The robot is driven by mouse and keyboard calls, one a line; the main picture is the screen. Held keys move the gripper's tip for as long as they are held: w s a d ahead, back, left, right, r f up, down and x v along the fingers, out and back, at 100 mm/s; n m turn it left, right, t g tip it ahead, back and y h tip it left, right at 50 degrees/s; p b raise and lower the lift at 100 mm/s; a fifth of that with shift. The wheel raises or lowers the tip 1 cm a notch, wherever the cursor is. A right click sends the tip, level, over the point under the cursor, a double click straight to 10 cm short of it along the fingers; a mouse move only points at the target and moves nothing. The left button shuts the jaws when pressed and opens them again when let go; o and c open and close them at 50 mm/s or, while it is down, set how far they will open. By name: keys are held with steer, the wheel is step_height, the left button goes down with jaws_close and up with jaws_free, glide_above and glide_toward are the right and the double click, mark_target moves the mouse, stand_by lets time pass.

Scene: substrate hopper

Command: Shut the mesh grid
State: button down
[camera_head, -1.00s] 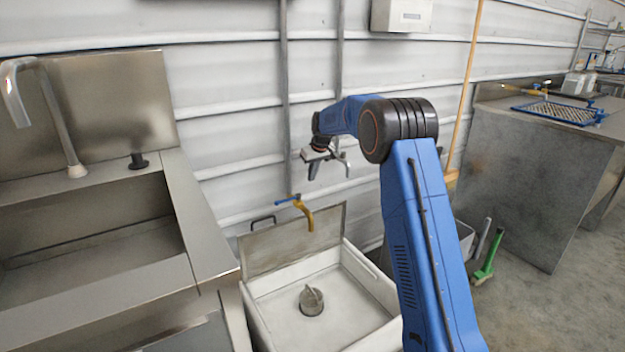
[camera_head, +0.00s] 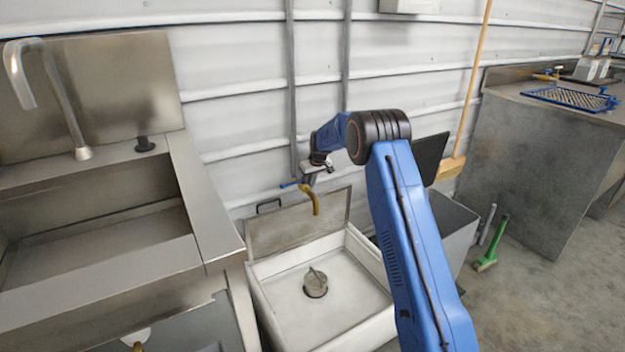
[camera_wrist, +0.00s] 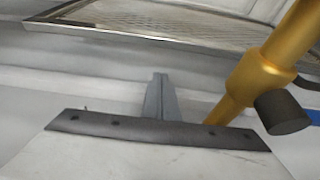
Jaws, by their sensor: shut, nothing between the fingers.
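The mesh grid (camera_head: 290,229) is a framed metal panel standing raised and leaning back at the rear of a white floor basin (camera_head: 269,305). A dark handle (camera_head: 268,205) shows on its upper edge. Its mesh and metal frame cross the top of the wrist view (camera_wrist: 190,22). My gripper (camera_head: 308,180) is shut and empty, above the grid and close to the blue lever of a yellow tap. In the wrist view, the narrow grey fingers (camera_wrist: 159,76) point toward the grid and look apart from it.
The yellow tap (camera_head: 314,200) hangs before the grid and stands just right of my fingers in the wrist view (camera_wrist: 262,75). A round drain piece (camera_head: 316,284) sits in the basin. The steel sink (camera_head: 206,210) borders the left; a grey bin (camera_head: 452,230) stands right.

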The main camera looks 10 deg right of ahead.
steer(key=s, duration=0.2)
steer(key=s+d, duration=0.1)
steer(key=shift+s+f, duration=0.3)
steer(key=shift+s, duration=0.05)
steer(key=shift+d, duration=0.15)
